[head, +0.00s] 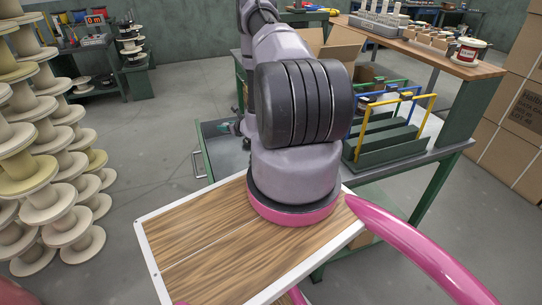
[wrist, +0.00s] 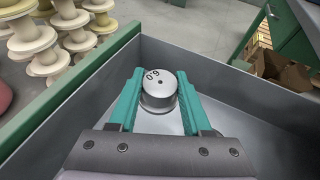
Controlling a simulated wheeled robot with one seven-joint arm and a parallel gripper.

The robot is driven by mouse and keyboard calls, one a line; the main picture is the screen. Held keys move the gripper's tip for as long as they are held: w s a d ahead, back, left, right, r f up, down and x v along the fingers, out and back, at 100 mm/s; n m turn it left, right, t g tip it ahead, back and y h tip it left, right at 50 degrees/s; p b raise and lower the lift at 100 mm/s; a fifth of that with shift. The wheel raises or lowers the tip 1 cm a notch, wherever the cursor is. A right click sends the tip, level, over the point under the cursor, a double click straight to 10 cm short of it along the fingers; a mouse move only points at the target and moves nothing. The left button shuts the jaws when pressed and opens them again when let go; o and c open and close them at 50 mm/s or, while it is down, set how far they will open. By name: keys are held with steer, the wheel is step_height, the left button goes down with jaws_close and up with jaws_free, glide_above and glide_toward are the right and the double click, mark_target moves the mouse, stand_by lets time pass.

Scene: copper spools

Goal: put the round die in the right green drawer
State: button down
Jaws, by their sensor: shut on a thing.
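The round die (wrist: 158,88) is a short silvery cylinder with dark digits on its top. My gripper (wrist: 159,99) has teal fingers, one on each side of the die, and is shut on it. In the wrist view, die and fingers are within the walls of an open drawer (wrist: 225,82) with a grey inside and a green front edge. I cannot tell whether the die touches the drawer floor. In the head view the open drawer (head: 203,148) shows left of my arm, with a handle on its front; my arm hides much of it and the die.
A green workbench with a wooden top (head: 455,62) stands at the right, with a rack of blue and yellow frames (head: 395,135) on its lower shelf. A wood-topped panel (head: 205,245) is in front. Stacked spools (head: 45,190) are at the left; the floor between is clear.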

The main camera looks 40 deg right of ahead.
glide_above(230, 149)
step_height(230, 149, down, 6)
steer(key=shift+f, duration=2.2)
steer(key=shift+f, duration=0.1)
steer(key=shift+c, duration=1.7)
jaws_free()
